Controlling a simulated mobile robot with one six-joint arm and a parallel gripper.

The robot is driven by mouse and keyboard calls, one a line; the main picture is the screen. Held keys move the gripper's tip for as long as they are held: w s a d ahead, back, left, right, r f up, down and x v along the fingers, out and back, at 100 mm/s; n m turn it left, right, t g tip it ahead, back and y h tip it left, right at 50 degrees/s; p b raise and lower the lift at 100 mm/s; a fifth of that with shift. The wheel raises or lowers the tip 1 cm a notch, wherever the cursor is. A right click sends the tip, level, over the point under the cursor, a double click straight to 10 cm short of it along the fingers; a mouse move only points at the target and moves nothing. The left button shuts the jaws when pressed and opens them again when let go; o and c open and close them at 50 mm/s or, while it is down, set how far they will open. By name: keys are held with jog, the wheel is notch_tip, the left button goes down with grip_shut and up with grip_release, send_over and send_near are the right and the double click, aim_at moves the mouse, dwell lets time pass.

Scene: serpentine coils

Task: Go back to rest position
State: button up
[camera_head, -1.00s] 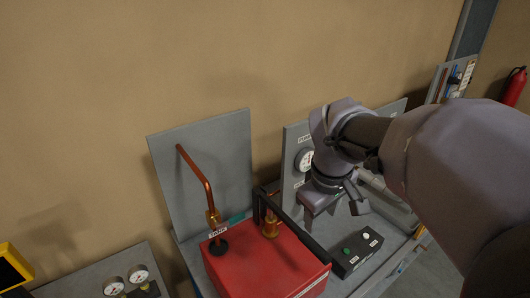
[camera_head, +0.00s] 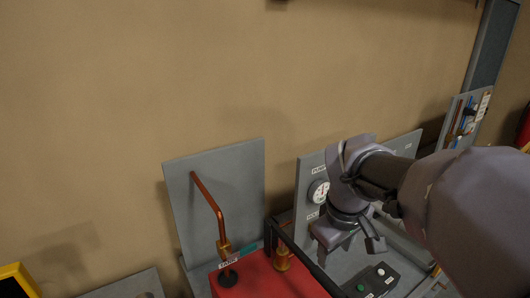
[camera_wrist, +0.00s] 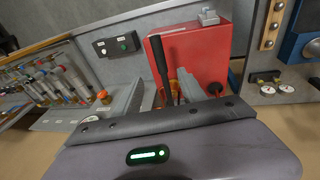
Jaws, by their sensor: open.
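My gripper (camera_head: 349,241) hangs from my arm on the right of the head view, fingers pointing down. It is open and empty, in front of the grey pump panel and above the bench. In the wrist view its two grey fingers (camera_wrist: 161,97) stand apart. Between them in that picture shows the black handle bar (camera_wrist: 158,58) of the red tank box. I cannot see any contact between the fingers and the bar.
The red tank box (camera_head: 262,277) with a bent copper pipe (camera_head: 209,205) stands left of my gripper. A black button box (camera_head: 371,283) lies below it. A gauge (camera_head: 319,191) sits on the pump panel behind. The wall above is clear.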

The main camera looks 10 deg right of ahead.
jog(key=s+a+f+m+t+y+b, duration=0.1)
jog(key=s+a+f+m+b, duration=0.3)
jog(key=f+b, duration=0.7)
jog(key=s+a+f+m+t+y+b, duration=0.2)
jog(key=s+a+f+m+b, duration=0.2)
jog(key=s+a+f+b, duration=0.5)
notch_tip(320, 180, down, 3)
jog(key=b, duration=0.4)
jog(key=shift+a+m, duration=0.25)
jog(key=shift+m, duration=0.05)
